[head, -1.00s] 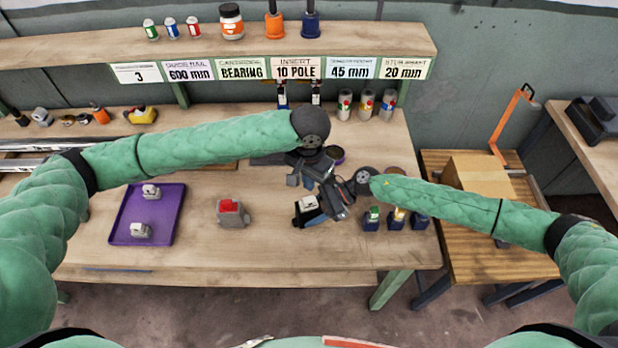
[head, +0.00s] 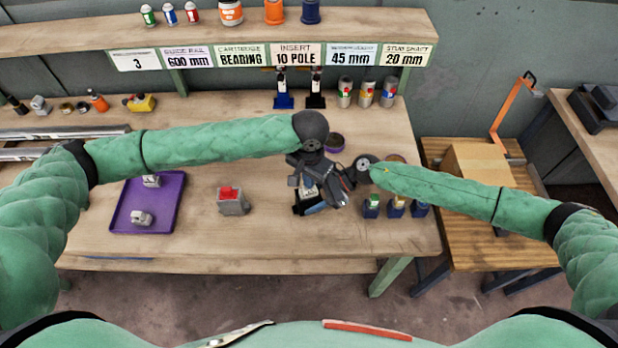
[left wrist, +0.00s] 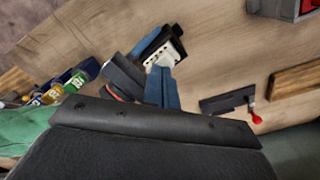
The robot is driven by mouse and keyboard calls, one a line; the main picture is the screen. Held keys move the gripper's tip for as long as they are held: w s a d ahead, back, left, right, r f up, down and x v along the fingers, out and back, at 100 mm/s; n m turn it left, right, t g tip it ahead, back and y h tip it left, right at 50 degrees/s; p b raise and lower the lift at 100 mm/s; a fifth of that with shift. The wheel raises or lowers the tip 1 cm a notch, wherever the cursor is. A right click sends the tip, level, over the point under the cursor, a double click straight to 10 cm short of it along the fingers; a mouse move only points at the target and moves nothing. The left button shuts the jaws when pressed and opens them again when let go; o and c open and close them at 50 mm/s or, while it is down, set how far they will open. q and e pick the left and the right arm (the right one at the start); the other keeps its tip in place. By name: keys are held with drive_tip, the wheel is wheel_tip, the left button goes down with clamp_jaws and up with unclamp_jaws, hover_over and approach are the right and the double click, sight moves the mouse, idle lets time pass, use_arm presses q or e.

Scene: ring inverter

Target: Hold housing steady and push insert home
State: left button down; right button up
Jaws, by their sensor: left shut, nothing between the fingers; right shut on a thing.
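The dark housing (head: 299,210) stands at the middle-right of the bench, partly hidden by both grippers. A white insert (left wrist: 160,54) shows at its top in the left wrist view. My right gripper (head: 318,207) is shut on the housing from the right; a blue finger lies along its near side. My left gripper (head: 308,189) is shut and empty, pointing down right over the insert. Its blue fingertips (left wrist: 163,82) overlap the insert's edge in the left wrist view. I cannot tell whether they touch it, or how deep the insert sits.
A purple tray (head: 124,222) with two small grey-white parts lies at left. A grey block with a red top (head: 232,202) stands between tray and housing. Several small coloured-top blocks (head: 396,207) stand just right of my right gripper. The front bench strip is clear.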

use_arm(q)
drive_tip(key=shift+f, duration=0.8)
drive_tip(key=shift+r, duration=0.15)
wheel_tip(320, 180, up, 15)
drive_tip(key=shift+f, duration=0.2)
idle(0.9)
use_arm(e)
drive_tip(key=o, duration=0.8)
drive_tip(key=shift+o, duration=0.2)
drive_tip(key=shift+d, duration=0.1)
